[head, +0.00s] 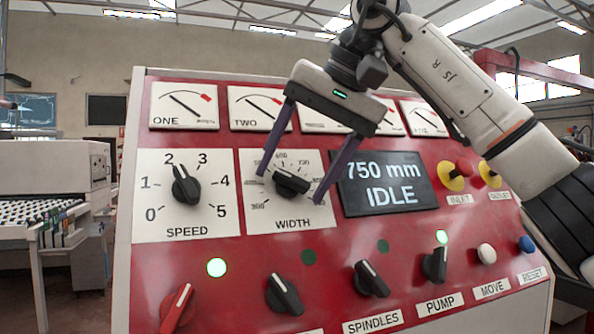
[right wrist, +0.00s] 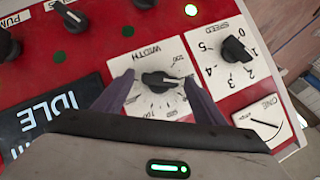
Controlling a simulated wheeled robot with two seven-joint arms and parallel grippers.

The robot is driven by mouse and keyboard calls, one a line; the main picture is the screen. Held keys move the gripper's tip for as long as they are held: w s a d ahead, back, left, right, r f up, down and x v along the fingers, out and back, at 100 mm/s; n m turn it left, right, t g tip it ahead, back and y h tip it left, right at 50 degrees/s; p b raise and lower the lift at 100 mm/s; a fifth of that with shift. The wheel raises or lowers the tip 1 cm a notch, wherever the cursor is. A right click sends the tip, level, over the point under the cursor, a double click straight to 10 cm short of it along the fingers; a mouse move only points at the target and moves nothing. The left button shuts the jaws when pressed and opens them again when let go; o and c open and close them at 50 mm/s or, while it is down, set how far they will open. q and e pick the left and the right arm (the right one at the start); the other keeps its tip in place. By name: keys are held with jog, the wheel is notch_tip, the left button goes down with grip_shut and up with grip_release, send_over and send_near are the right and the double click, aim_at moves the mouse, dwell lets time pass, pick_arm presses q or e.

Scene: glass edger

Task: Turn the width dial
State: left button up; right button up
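The width dial (head: 291,182) is a black knob on a white scale plate labelled WIDTH, on the red panel. It also shows in the right wrist view (right wrist: 160,79), between the fingers. My right gripper (head: 291,188) is open, with one purple finger to each side of the knob in the head view. A gap shows between the knob and each finger. The display (head: 387,183) reads 750 mm and IDLE. My left gripper is not in view.
The speed dial (head: 186,186) is left of the width plate and points near 2. Gauges line the panel top. Below are a red-handled switch (head: 177,308), black switches (head: 371,279), and white (head: 487,254) and blue (head: 525,244) buttons.

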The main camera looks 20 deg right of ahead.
jog(key=v, duration=1)
jog(key=shift+r, duration=0.15)
jog(key=shift+s, duration=0.1)
dwell(0.3)
